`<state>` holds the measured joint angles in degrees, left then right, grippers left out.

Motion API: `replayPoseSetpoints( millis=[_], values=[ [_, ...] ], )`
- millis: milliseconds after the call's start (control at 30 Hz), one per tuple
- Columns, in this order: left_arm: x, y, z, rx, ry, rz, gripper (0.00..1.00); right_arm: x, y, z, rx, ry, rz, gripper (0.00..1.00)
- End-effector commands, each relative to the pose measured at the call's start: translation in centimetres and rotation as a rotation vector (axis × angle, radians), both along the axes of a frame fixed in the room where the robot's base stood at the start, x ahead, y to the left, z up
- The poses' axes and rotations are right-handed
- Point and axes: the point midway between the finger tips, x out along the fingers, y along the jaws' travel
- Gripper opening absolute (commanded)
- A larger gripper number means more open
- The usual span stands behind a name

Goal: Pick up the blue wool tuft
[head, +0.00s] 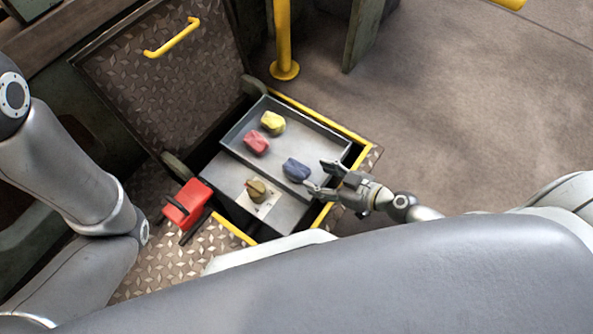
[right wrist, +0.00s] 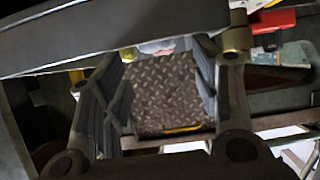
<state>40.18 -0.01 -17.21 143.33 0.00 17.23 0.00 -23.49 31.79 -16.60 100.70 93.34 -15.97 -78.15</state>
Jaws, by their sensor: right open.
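The blue wool tuft (head: 296,170) lies in the right part of a shallow grey tray (head: 318,132) in the head view. My right gripper (head: 319,176) is open just to the right of the tuft, fingers pointing left towards it, with nothing between them. In the right wrist view the open fingers (right wrist: 160,80) stand apart, and I cannot make out the blue tuft there. My left arm shows at the left of the head view, but its gripper is out of view.
A red tuft (head: 256,142) and a yellow tuft (head: 272,122) lie in the tray. An olive-brown tuft (head: 257,189) sits on a pale card nearer me. A red box (head: 187,204) stands left. The raised hatch lid (head: 165,80) and yellow post (head: 284,40) stand behind.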

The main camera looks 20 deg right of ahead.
Motion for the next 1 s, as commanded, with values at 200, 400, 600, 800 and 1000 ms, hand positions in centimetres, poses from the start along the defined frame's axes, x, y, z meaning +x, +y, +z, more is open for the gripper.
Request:
replayPoseSetpoints(
  millis=[200, 400, 600, 800, 1000],
  values=[
    [0.1, 0.0, 0.1, 0.000, 0.002, 0.000, 0.40, 1.7, 1.3, -1.0, 0.000, 0.000, -0.001, 0.57],
    [0.1, 0.0, 0.0, 0.000, 0.002, 0.000, 0.40, 2.7, 2.1, -1.7, 0.001, -0.001, -0.001, 0.57],
    [0.1, 0.0, -0.2, 0.000, 0.002, 0.000, 0.40, 4.8, 3.5, -3.0, 0.001, -0.001, -0.002, 0.57],
    [0.1, 0.0, -0.3, 0.000, 0.002, 0.000, 0.40, 5.6, 4.2, -3.5, 0.000, 0.002, -0.002, 0.57],
    [0.1, 0.0, -0.3, 0.000, 0.002, 0.000, 0.40, 5.5, 4.2, -3.5, 0.000, 0.002, -0.002, 0.54]
  ],
)
